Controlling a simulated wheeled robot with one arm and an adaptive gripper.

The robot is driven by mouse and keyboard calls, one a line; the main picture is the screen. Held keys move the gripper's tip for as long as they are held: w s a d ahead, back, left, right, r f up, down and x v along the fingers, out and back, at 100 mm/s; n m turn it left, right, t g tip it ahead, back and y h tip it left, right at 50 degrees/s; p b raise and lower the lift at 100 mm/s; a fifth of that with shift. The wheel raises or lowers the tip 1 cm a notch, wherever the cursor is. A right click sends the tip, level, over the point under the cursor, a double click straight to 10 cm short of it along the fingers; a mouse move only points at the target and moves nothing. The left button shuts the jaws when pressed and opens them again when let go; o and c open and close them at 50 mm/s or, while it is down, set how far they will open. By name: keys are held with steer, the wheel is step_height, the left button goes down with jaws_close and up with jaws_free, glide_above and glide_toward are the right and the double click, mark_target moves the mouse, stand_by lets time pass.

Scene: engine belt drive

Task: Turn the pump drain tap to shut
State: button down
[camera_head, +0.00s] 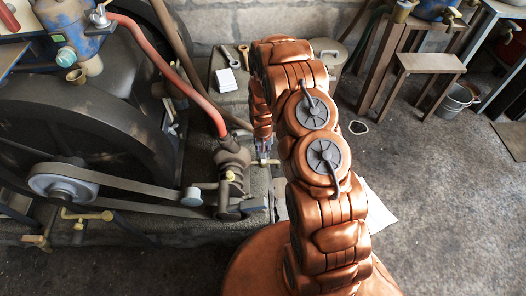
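The pump (232,170) is a dark cast body with brass fittings, standing at the right end of the engine bed. A small brass tap lever (266,162) sticks out to its right; I cannot tell for sure that it is the drain tap. Another brass fitting (207,186) points left from the pump. My gripper (264,154) hangs at the end of my copper arm, directly over the small lever. It is small and partly hidden by my arm, so I cannot tell whether its fingers are open or touch the lever.
A red hose (168,66) curves down into the pump top. A belt (120,183) runs from a pulley (62,183) beside the large dark flywheel (80,125). A wooden stool (430,64) and a bucket (458,98) stand at the back right.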

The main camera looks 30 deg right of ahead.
steer(key=c, duration=1)
jaws_free()
steer(key=shift+r, duration=0.2)
step_height(320, 180, up, 12)
steer(key=shift+f, duration=0.15)
